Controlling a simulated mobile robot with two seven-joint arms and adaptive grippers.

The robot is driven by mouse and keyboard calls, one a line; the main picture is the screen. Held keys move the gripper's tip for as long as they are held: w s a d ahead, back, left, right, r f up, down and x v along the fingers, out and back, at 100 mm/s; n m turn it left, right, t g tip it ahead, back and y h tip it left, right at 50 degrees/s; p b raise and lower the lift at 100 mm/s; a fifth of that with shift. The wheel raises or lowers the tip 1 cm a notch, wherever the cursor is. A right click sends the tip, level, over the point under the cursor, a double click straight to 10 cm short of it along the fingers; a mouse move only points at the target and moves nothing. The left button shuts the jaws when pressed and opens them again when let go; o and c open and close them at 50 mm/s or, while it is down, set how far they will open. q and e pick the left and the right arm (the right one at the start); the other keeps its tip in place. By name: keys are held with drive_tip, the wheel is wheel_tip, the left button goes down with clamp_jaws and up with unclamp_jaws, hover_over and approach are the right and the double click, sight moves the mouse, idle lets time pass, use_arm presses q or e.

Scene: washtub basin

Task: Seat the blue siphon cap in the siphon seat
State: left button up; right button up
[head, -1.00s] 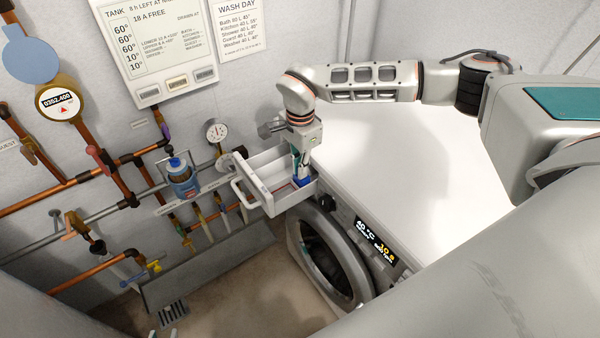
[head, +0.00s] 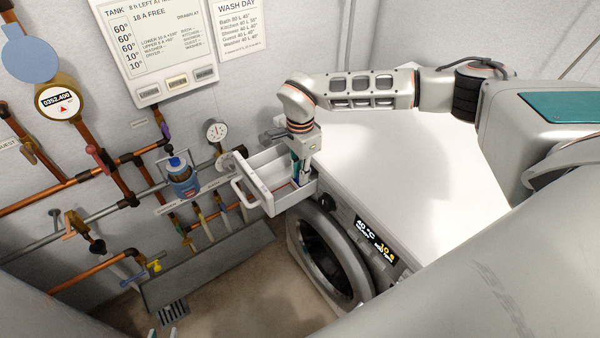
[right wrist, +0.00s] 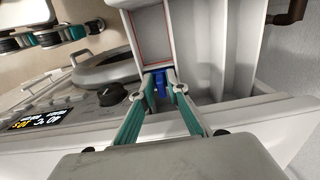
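The blue siphon cap (right wrist: 158,82) shows in the right wrist view at the near end of a red-outlined drawer compartment. My right gripper (right wrist: 165,90) has its teal-padded fingers apart on either side of it, with a gap visible on the right. In the head view my right gripper (head: 299,175) points down into the white drawer (head: 264,200). The siphon seat is hidden under the cap and fingers, and I cannot tell how deep the cap sits.
The drawer is pulled out of the white washing machine (head: 400,165), above its round door (head: 330,260). A knob (right wrist: 112,94) sits beside the drawer. Pipes, a blue bottle (head: 181,178) and a gauge (head: 215,130) line the left wall. The machine top is clear.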

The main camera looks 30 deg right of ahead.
wheel_tip(320, 180, up, 12)
idle(0.4)
drive_tip(key=shift+s, duration=0.1)
idle(0.4)
